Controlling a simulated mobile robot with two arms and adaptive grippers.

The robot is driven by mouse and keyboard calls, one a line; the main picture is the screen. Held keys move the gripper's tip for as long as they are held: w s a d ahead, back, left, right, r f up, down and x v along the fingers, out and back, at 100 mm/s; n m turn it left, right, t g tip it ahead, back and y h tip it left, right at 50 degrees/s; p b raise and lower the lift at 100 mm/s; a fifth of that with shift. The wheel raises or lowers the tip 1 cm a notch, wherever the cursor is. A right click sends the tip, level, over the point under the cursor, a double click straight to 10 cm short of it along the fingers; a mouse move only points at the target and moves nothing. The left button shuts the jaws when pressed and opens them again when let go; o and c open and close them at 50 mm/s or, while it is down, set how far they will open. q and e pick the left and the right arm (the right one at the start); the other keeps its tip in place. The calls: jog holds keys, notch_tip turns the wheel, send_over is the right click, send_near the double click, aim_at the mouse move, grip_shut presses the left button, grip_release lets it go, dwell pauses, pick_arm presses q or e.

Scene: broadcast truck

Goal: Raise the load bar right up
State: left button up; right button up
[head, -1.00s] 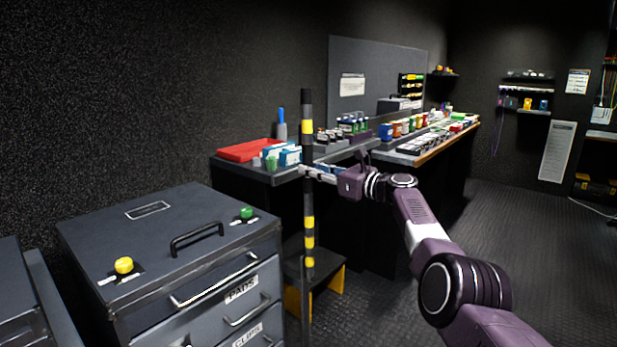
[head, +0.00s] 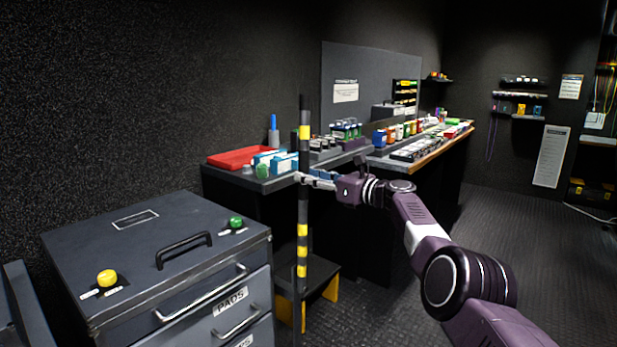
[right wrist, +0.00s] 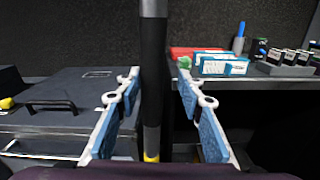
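The load bar (head: 302,232) is a thin upright pole in black with yellow bands. It stands between the drawer cabinet and the workbench in the head view. It also runs top to bottom through the middle of the right wrist view (right wrist: 153,90). My right gripper (head: 302,178) is at the bar's upper part, below its top yellow band. In the right wrist view, its two blue-padded fingers (right wrist: 158,72) are spread, one on each side of the bar, with visible gaps. The bar's lower end is hard to make out. My left gripper is not in view.
A grey drawer cabinet (head: 120,245) with yellow and green buttons stands at left. A workbench (head: 262,184) with a red tray (head: 240,156) and small boxes is behind the bar. A low step with yellow legs (head: 331,288) is beside the bar's lower part. Floor is open at right.

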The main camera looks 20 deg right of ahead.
jog(key=shift+a, duration=0.1)
dwell(0.3)
jog(key=v, duration=1.2)
dwell(0.3)
